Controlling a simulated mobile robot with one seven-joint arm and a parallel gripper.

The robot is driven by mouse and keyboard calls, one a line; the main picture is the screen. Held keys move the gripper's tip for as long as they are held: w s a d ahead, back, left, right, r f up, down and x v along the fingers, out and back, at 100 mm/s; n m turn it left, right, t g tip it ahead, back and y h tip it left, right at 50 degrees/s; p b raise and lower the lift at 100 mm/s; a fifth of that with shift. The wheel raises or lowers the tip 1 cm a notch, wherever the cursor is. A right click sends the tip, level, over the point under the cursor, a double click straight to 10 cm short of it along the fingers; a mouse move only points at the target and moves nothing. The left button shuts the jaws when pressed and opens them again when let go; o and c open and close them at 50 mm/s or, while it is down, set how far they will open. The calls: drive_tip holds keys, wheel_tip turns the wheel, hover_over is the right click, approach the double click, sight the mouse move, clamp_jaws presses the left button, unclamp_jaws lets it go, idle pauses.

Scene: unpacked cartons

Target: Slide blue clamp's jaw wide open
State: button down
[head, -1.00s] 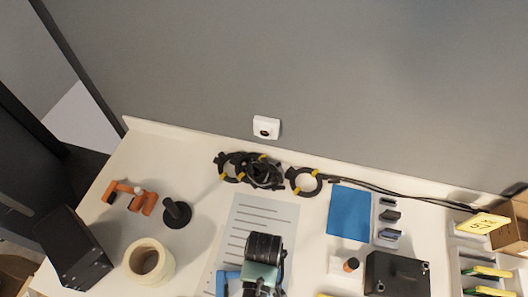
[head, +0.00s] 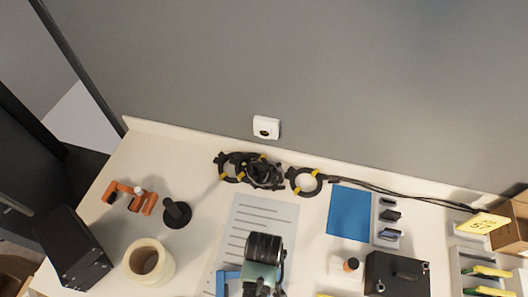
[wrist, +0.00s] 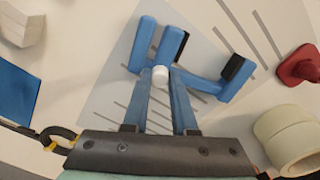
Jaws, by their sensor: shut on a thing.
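The blue clamp lies on the striped sheet in the wrist view, with its bar and right jaw (wrist: 237,79) on the right. Its other jaw (wrist: 144,44) is at the upper left, with a black pad facing the right jaw's black pad. A clear gap separates the pads. A white knob (wrist: 160,76) sits by the left jaw. My gripper (wrist: 160,84) has its two fingertips closed in at the clamp's left jaw, by the knob. The exact contact is partly hidden. In the head view my wrist (head: 264,250) covers most of the clamp; a blue part (head: 228,281) shows on its left.
A cream tape roll (head: 150,262) stands left of my wrist, with a black-handled stand (head: 176,213) and an orange clamp (head: 130,196) behind it. Coiled cables (head: 255,170) lie along the wall. A blue sheet (head: 349,213) and a black box (head: 397,274) are right.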

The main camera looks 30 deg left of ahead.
drive_tip(key=shift+r, duration=0.1)
drive_tip(key=shift+w+d+p, duration=0.25)
drive_tip(key=shift+p, duration=0.4)
drive_tip(key=c, duration=0.7)
unclamp_jaws()
wheel_tip(320, 180, up, 13)
drive_tip(key=shift+f, duration=0.1)
